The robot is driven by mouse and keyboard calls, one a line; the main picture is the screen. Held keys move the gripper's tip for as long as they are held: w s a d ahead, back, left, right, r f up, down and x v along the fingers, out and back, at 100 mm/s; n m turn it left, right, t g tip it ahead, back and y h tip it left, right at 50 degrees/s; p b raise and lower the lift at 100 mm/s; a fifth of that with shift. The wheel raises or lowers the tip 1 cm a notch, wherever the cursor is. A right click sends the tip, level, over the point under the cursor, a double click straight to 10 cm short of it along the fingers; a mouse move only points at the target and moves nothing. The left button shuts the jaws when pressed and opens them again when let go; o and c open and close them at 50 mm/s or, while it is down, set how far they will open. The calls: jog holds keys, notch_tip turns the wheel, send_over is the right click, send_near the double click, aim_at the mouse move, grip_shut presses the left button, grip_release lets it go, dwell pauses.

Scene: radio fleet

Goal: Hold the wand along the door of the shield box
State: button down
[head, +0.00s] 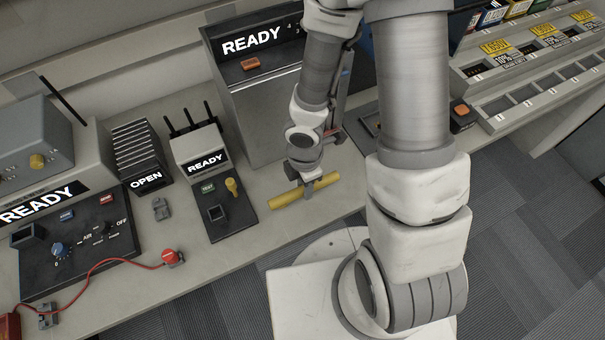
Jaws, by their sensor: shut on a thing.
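A yellow bar, which looks like the wand (285,199), is held across my gripper (308,191). The gripper is shut around its middle, and the bar lies about level, its right end tilted slightly up in the picture. A tall grey box with a black READY panel, likely the shield box (262,110), stands at the back, behind and left of the gripper. The wand is in front of the box and apart from it. My arm hides the box's right side, and I cannot make out its door clearly.
Left of the wand stand a READY unit (203,150) with antennas and a yellow knob, a ribbed OPEN rack (137,150), and a console (70,240) with a red cable (110,262). A slotted rack (535,90) is at right. The bench front near the wand is clear.

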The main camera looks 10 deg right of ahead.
jog(key=shift+w+a+r+p, duration=0.1)
jog(key=shift+w+a+p, duration=0.2)
jog(key=shift+w+p, duration=0.6)
jog(key=shift+w+a+p, duration=0.3)
jog(key=shift+w+p, duration=0.25)
jog(key=shift+w, duration=0.6)
jog(key=shift+w+a+r+p, duration=0.1)
jog(key=shift+w+a+p, duration=0.2)
jog(key=shift+w+p, duration=0.6)
jog(key=shift+w+a+f+p, duration=0.1)
jog(key=shift+w+a+p, duration=0.15)
jog(key=shift+w, duration=0.4)
jog(key=shift+w+a+f+p, duration=0.1)
jog(key=shift+w+p, duration=0.15)
jog(key=shift+w, duration=0.4)
jog(key=shift+s+d+r+b, duration=0.35)
jog(key=shift+s+b, duration=0.2)
jog(key=shift+s, duration=0.75)
jog(key=shift+s+d+r+b, duration=0.35)
jog(key=shift+s+b, duration=0.2)
jog(key=shift+s, duration=0.7)
jog(key=shift+s+d+r+b, duration=0.35)
jog(key=shift+s+b, duration=0.2)
jog(key=shift+s, duration=0.75)
jog(key=shift+s, duration=0.1)
